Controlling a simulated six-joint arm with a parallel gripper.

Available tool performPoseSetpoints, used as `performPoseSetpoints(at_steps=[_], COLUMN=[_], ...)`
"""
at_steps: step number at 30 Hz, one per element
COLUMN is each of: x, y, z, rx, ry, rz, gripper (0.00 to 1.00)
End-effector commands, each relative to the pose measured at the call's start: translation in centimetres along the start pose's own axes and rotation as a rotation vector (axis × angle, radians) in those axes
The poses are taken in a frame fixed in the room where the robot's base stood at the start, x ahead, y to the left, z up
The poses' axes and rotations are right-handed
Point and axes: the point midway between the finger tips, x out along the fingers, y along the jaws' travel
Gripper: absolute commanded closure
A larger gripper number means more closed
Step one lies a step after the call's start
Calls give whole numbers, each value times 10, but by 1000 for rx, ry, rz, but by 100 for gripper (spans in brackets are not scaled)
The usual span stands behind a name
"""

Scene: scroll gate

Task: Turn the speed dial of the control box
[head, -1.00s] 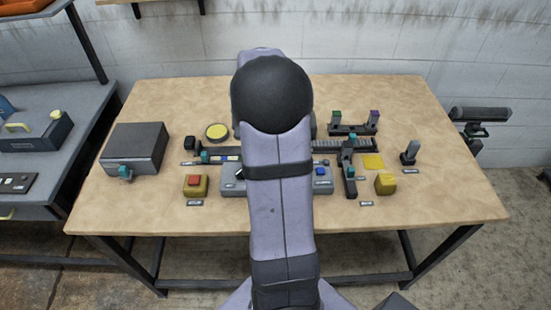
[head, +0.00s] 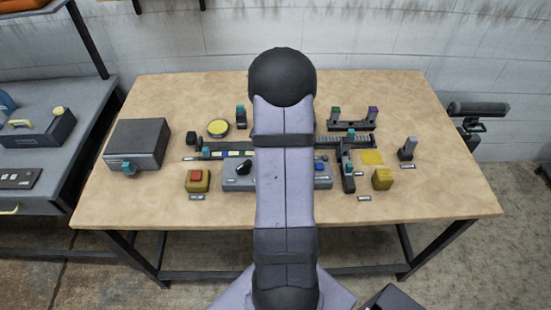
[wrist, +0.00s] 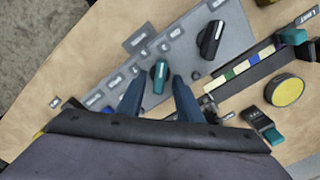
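The grey control box (head: 235,182) sits at the front middle of the table, its centre hidden behind my arm in the head view. A black dial (head: 244,167) shows on its left part. In the wrist view the box (wrist: 180,60) carries this black dial (wrist: 211,38) and a teal dial (wrist: 159,76). Small labels on it are too blurred to read, so I cannot tell which dial is the speed dial. My gripper (wrist: 159,83) is open, its two fingers on either side of the teal dial. Contact with the dial cannot be made out. The head view hides the gripper.
A yellow block with a red button (head: 198,178) stands left of the box. A slider track with coloured segments (wrist: 245,68) and a round yellow pad (wrist: 286,91) lie behind it. A dark grey case (head: 136,143) is at far left, a yellow block (head: 382,179) at right.

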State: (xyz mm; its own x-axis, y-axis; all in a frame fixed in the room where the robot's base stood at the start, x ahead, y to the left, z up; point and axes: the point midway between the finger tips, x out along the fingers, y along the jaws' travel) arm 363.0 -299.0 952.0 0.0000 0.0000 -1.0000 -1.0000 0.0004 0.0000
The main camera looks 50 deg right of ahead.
Motion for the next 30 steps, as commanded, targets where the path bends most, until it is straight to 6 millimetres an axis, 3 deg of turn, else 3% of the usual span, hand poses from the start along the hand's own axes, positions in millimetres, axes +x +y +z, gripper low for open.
performPoseSetpoints(at_steps=[6,14,18,30], x=[12,13,13,12], y=[1,0,0,0], z=[1,0,0,0], rx=[0,0,0,-38], ry=[-1,0,0,0], rz=[1,0,0,0], gripper=[67,67,100,100])
